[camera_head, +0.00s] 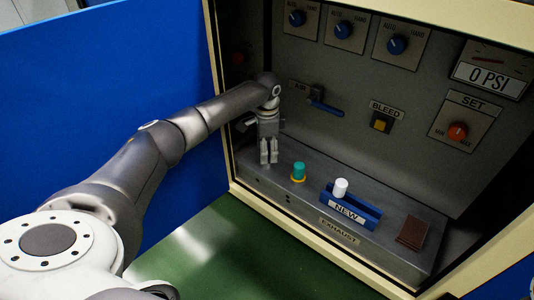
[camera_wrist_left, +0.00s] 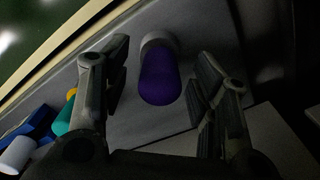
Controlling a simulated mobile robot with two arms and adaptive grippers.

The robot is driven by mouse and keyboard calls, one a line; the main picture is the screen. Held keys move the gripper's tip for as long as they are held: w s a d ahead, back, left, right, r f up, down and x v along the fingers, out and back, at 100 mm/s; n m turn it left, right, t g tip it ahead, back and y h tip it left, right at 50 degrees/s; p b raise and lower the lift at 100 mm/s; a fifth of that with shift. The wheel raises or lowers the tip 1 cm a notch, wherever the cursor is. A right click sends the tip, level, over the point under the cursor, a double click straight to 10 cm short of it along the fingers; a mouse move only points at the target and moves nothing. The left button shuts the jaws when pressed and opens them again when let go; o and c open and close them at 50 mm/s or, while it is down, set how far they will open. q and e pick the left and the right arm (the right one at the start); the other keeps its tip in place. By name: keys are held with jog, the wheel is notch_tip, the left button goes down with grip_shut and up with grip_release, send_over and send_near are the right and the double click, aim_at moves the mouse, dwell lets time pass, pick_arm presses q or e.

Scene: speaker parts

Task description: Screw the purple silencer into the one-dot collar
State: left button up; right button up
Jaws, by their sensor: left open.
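The purple silencer (camera_wrist_left: 160,82) is a rounded cylinder between the fingers of my left gripper (camera_wrist_left: 158,68) in the left wrist view. Its far end meets a pale grey collar (camera_wrist_left: 157,41) on the grey ledge; I cannot tell how deep it sits. The fingers are open, with a gap on each side of the silencer. In the head view my left gripper (camera_head: 269,160) points down at the left end of the ledge and hides the silencer and the collar. My right gripper is not in view.
A teal silencer (camera_head: 299,169) stands in a yellow collar close by on the ledge (camera_head: 385,238). Beside it are a blue NEW tray (camera_head: 368,221) with a white silencer (camera_head: 341,187) and a brown block (camera_head: 412,232). The panel behind has knobs and a blue lever (camera_head: 325,106).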

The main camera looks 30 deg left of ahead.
pick_arm(q)
jog(key=shift+f, duration=0.15)
jog(key=c, duration=1.1)
jog(key=m, duration=0.5)
jog(key=shift+m, duration=0.3)
jog(key=shift+c, duration=0.3)
jog(key=m, duration=0.6)
jog(key=shift+m, duration=0.3)
jog(key=o, duration=0.8)
